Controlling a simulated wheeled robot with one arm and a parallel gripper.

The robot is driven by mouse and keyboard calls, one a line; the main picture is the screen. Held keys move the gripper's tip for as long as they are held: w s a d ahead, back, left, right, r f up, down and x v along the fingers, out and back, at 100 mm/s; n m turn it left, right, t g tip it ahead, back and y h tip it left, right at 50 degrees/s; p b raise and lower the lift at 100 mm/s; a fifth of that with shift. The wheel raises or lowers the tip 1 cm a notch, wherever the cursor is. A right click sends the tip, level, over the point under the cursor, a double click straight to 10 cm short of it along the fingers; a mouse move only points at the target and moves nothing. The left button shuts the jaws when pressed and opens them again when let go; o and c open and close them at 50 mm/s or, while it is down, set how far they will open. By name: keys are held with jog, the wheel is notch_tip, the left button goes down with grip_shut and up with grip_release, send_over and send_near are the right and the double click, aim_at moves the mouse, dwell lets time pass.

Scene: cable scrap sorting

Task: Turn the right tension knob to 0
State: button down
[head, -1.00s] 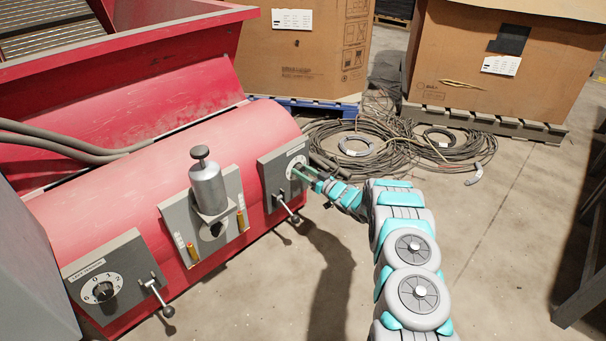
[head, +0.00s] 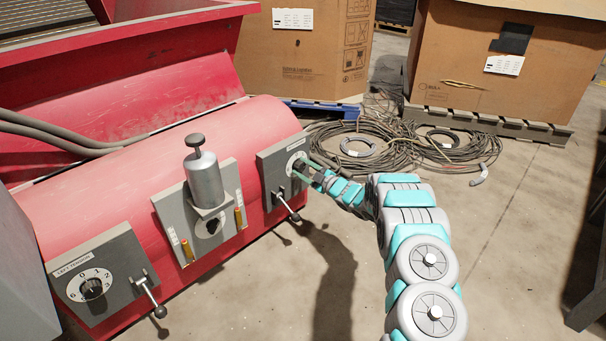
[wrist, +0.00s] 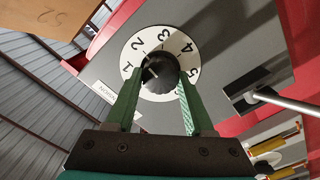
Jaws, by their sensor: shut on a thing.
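The right tension knob (wrist: 160,74) is black and round, on a white numbered dial (wrist: 134,58) showing 1 to 5; its lowest part is hidden by my gripper. A short pale mark shows on the knob, but I cannot tell exactly which number it points at. My gripper (wrist: 160,88) has its two green fingers on either side of the knob and is shut on it. In the head view, my gripper (head: 302,168) meets the right grey panel (head: 273,177), largely hiding the knob.
A lever with a ball end (head: 288,207) sticks out just below the right dial. A grey cylinder (head: 205,180) stands on the middle panel. The left tension knob (head: 91,289) is at lower left. Coiled cables (head: 400,150) lie on the floor behind my arm.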

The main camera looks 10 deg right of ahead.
jog(key=n+b, duration=0.1)
jog(key=n, duration=0.1)
jog(key=n+b, duration=0.1)
jog(key=shift+f+n, duration=0.2)
jog(key=shift+n, duration=0.2)
jog(key=n+b, duration=0.1)
jog(key=n, duration=0.3)
jog(key=shift+a, duration=0.1)
jog(key=n, duration=1)
jog(key=shift+f, duration=0.1)
jog(key=shift+c, duration=1.4)
grip_release()
